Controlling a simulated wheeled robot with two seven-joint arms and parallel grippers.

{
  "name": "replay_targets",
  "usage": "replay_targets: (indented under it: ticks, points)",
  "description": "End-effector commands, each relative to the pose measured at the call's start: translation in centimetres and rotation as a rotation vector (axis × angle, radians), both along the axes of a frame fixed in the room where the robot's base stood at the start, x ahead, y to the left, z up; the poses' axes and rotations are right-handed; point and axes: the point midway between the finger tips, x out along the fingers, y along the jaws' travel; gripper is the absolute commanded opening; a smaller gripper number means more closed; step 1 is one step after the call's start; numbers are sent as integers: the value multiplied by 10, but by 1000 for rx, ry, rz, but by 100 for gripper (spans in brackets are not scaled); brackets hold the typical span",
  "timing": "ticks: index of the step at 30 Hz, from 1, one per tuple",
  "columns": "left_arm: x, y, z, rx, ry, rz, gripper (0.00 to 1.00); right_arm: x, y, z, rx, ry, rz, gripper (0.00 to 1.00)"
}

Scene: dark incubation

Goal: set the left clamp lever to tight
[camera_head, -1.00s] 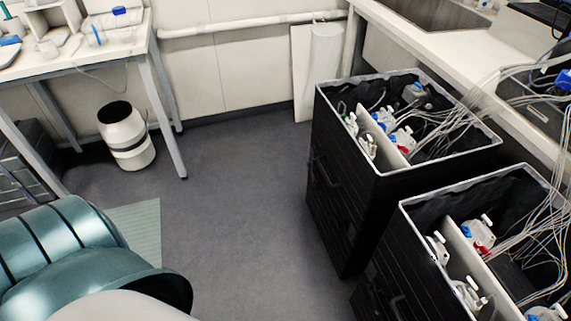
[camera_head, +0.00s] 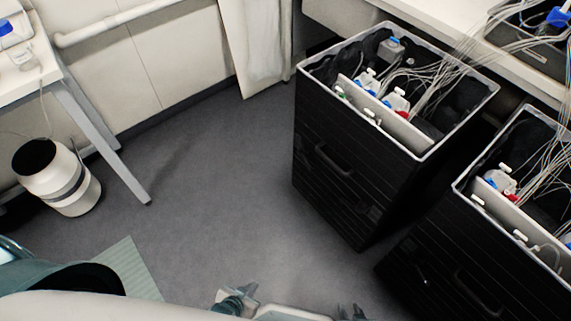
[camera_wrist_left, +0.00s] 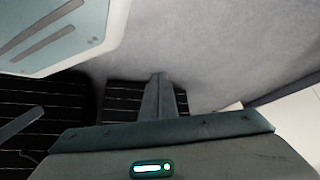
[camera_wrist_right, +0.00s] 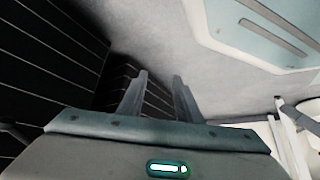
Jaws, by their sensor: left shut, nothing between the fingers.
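The clamp levers are too small to single out; small white parts that may be levers stand among white fittings with blue (camera_head: 367,82) and red (camera_head: 397,101) pieces in the far black bin (camera_head: 335,185). Similar fittings (camera_head: 499,182) sit in the near bin (camera_head: 470,262). I cannot tell which is the left clamp lever. My left gripper (camera_head: 236,299) is at the bottom edge, apart from both bins; its fingers are together and empty in the left wrist view (camera_wrist_left: 160,92). My right gripper (camera_head: 351,313) is further right at that edge; the right wrist view (camera_wrist_right: 160,92) shows its fingers apart, with nothing between.
White tubes (camera_head: 455,68) run from both bins to the counter (camera_head: 432,22) at the upper right. A white bin with a grey band (camera_head: 62,182) stands by a table leg (camera_head: 115,160) at the left. Grey floor (camera_head: 215,190) lies open between.

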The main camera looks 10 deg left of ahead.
Motion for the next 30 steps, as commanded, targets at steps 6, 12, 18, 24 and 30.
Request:
replay_targets:
  ticks: [6,12,18,24,30]
  points:
    - [0,-3,1,-3,-1,-1,0,-1,-10,-1,-13,1,4,31]
    - [1,-6,1,-8,-2,0,0,-3,-12,-2,-16,5,3,31]
    - [6,-5,-1,2,-15,-13,0,6,-5,-2,-5,-12,3,31]
    - [31,12,-11,90,-95,-109,0,55,12,6,24,-120,11,31]
    - [83,42,-22,302,-268,-317,0,148,47,44,89,-355,28,31]
